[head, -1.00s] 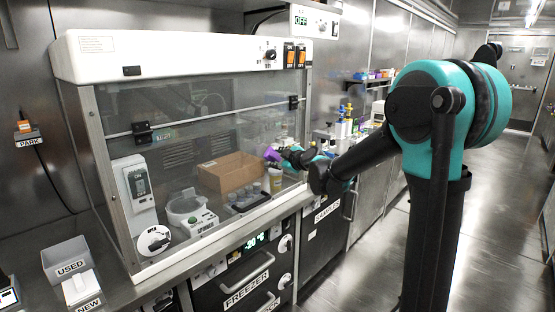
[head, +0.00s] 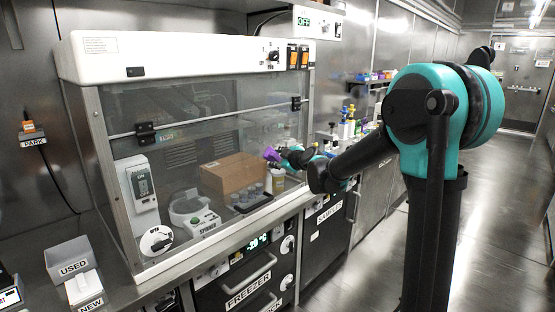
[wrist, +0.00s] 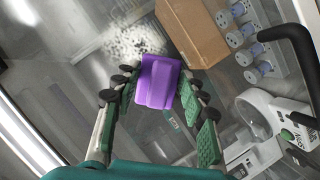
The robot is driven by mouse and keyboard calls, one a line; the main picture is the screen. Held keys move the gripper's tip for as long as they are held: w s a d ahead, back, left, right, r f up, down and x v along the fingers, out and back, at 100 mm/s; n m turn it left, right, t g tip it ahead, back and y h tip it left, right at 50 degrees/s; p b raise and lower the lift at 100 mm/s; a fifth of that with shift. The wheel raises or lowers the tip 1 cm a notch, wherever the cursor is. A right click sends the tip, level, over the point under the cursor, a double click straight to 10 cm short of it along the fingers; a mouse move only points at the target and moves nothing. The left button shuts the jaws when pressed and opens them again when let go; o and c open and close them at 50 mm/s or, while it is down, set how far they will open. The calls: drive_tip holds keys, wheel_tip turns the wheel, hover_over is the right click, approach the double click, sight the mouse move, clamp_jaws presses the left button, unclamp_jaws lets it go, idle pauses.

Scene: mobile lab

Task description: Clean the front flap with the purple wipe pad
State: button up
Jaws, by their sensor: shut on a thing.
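My gripper (wrist: 155,95) is shut on the purple wipe pad (wrist: 160,82), which sits between its two green-padded fingers in the wrist view. In the head view the purple pad (head: 271,154) is at the right part of the cabinet's clear front flap (head: 215,130). The pad is against or very close to the flap; I cannot tell whether it touches. In the wrist view a whitish speckled smudge (wrist: 135,42) shows on the flap just beyond the pad, up and to the left of it.
Behind the flap are a cardboard box (head: 232,173), a spinner (head: 190,215) and several small vials (wrist: 252,55). A USED bin (head: 72,262) and a NEW bin (head: 85,288) stand at the lower left. The freezer (head: 250,285) is below. The aisle on the right is clear.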

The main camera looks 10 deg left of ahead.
drive_tip(key=shift+w+d, duration=0.1)
drive_tip(key=w+d, duration=0.5)
drive_tip(key=w, duration=0.2)
drive_tip(key=shift+w+d, duration=0.35)
idle(0.8)
drive_tip(key=shift+s+a, duration=1)
drive_tip(key=shift+s, duration=0.3)
drive_tip(key=shift+s+a, duration=1)
drive_tip(key=shift+s, duration=0.25)
drive_tip(key=shift+s+a, duration=1)
drive_tip(key=shift+s, duration=0.3)
drive_tip(key=shift+s+r, duration=0.1)
drive_tip(key=shift+r, duration=0.2)
drive_tip(key=w+d, duration=0.6)
drive_tip(key=w, duration=0.2)
